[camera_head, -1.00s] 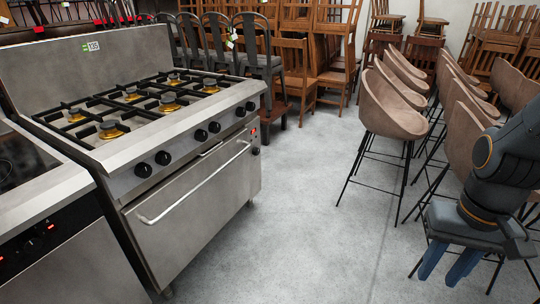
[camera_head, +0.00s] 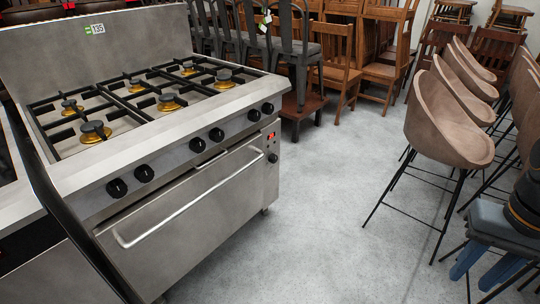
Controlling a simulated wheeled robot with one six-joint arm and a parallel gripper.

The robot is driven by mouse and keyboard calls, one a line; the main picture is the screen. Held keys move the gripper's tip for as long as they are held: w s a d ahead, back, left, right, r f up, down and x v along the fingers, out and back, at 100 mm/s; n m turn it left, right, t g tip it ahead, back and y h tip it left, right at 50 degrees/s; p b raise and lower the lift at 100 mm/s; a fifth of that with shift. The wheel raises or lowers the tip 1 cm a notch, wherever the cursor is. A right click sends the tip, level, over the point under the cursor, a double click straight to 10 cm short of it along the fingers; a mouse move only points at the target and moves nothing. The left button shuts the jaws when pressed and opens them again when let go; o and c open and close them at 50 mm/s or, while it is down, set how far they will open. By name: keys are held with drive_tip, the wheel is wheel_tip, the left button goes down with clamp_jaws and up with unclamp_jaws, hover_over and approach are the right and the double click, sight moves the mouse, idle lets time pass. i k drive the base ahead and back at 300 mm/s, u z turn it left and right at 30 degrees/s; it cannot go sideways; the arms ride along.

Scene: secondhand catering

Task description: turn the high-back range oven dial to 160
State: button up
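The high-back range (camera_head: 190,215) is a steel six-burner cooker with a tall backsplash (camera_head: 125,45), at the left of the head view. Several black burner knobs (camera_head: 197,145) run along its front panel. A separate black dial (camera_head: 272,158) sits low at the right end of the oven front, below a small red display (camera_head: 271,136). The display and dial marks are too small to read. My gripper (camera_head: 480,268) is at the lower right edge, far from the range, with two blue fingers apart and nothing seen between them.
Brown bar stools (camera_head: 447,115) stand at the right, near my arm. Grey metal chairs (camera_head: 297,48) and wooden chairs (camera_head: 385,70) fill the back. Another appliance (camera_head: 20,240) adjoins the range at the left. The concrete floor (camera_head: 330,215) before the range is clear.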

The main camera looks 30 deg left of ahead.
sight(272, 159)
drive_tip(key=u, duration=0.65)
drive_tip(key=i, duration=1)
drive_tip(key=u, duration=0.7)
